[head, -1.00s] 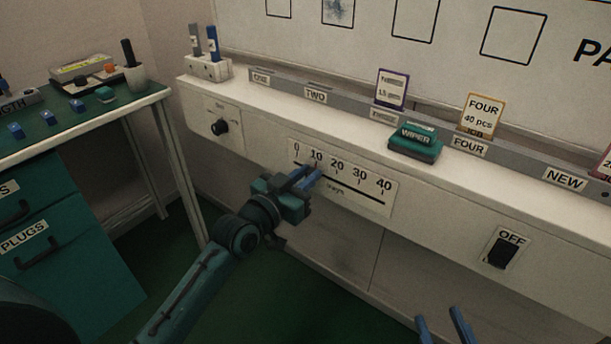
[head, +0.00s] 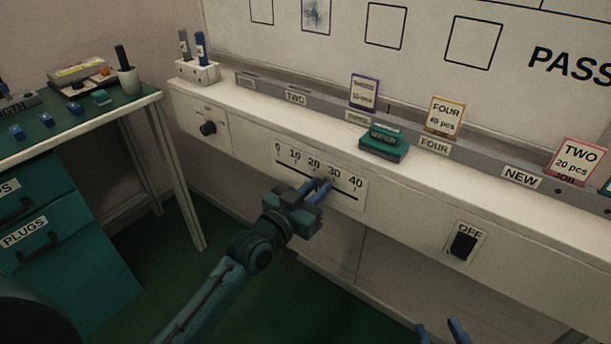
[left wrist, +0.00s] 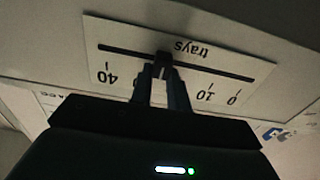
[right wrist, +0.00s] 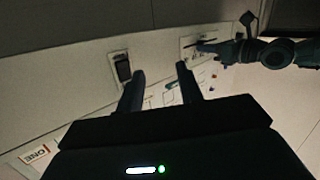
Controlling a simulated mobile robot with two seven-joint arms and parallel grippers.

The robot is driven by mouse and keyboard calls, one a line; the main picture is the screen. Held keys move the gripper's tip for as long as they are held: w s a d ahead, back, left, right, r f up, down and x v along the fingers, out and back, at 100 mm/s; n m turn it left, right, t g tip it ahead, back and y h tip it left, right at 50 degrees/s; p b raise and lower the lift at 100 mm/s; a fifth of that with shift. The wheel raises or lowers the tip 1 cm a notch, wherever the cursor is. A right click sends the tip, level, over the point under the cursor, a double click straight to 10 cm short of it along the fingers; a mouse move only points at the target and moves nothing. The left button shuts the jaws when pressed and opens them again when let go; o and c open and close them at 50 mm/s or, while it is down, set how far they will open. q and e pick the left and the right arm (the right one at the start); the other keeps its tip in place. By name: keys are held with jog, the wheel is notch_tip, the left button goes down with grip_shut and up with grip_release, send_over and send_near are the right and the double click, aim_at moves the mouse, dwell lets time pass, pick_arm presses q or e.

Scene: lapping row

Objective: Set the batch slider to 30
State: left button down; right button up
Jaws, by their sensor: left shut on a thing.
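The batch slider is a white plate (head: 350,198) on the bench front, with a dark slot and marks from 0 to 40. My left gripper (head: 322,186) is shut on the slider knob, which stands between the 20 and 30 marks. In the left wrist view the plate (left wrist: 225,55) appears upside down, marked "trays". The dark knob (left wrist: 163,59) is between the fingertips, and the fingers hide the 20 and 30 numerals. My right gripper (right wrist: 160,78) is open and empty, away from the slider; its fingertips show at the bottom of the head view (head: 439,329).
An OFF switch (head: 463,245) is on the bench front to the right, and a round dial (head: 208,128) to the left. A green-topped table (head: 75,121) is at left.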

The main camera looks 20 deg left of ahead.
pick_arm(q)
jog(key=shift+s+d, duration=0.35)
jog(key=shift+d, duration=0.55)
pick_arm(e)
jog(key=shift+s+g, duration=0.1)
jog(key=shift+g, duration=0.4)
pick_arm(q)
jog(key=c, duration=1.3)
grip_release()
jog(key=p+v, duration=0.3)
jog(key=v, duration=1)
jog(key=shift+s, duration=0.1)
pick_arm(e)
jog(key=shift+s+d+r+m+g+h, duration=0.25)
jog(key=shift+s+r+m+g+h, duration=0.2)
jog(key=shift+r, duration=0.2)
